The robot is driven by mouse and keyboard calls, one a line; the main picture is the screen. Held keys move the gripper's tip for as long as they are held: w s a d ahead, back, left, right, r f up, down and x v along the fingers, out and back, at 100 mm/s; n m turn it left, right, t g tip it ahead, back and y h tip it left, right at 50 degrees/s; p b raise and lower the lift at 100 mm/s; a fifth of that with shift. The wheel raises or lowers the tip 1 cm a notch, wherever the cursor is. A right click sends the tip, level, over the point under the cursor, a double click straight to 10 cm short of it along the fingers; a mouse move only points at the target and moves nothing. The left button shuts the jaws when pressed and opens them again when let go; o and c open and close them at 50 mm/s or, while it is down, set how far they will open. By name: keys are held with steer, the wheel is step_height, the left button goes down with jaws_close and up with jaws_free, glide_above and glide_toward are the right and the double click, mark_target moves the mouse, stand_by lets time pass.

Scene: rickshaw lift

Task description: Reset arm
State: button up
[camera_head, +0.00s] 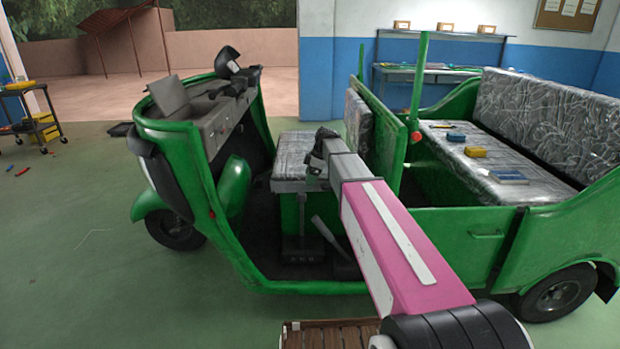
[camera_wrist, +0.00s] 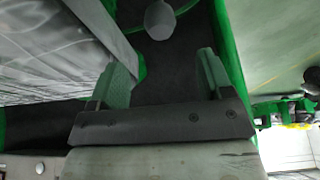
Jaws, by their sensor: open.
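My arm (camera_head: 390,240), with a pink and white link, reaches from the bottom right of the head view toward the open side of the green rickshaw (camera_head: 190,160). Its dark wrist end is in front of the driver's seat (camera_head: 298,150); the fingers are hard to make out there. In the wrist view my gripper (camera_wrist: 160,70) is open, its two greenish fingers wide apart with nothing between them. Dark rickshaw floor (camera_wrist: 165,85) and a grey rounded part (camera_wrist: 160,20) show beyond the fingers. The wrapped seat (camera_wrist: 55,50) is at the left, close to the left finger.
A blue item (camera_head: 456,136), a yellow item (camera_head: 475,152) and a blue box (camera_head: 509,177) lie on the wrapped rear bench (camera_head: 440,135). A green post (camera_head: 419,80) rises behind my arm. A brown slatted surface (camera_head: 330,335) is at the bottom. Open floor (camera_head: 70,250) lies left.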

steer(key=s+d+f+m+h, duration=0.1)
steer(key=s+d+f+m, duration=0.3)
steer(key=s, duration=0.6)
steer(key=s+d+f+m+h, duration=0.1)
steer(key=s+d+f+m, duration=0.3)
steer(key=s+f+m, duration=0.3)
steer(key=s+d+f+m+h, duration=0.2)
steer(key=s+d+f+m, duration=0.3)
steer(key=s, duration=0.8)
steer(key=shift+f+m, duration=0.35)
steer(key=shift+m, duration=0.45)
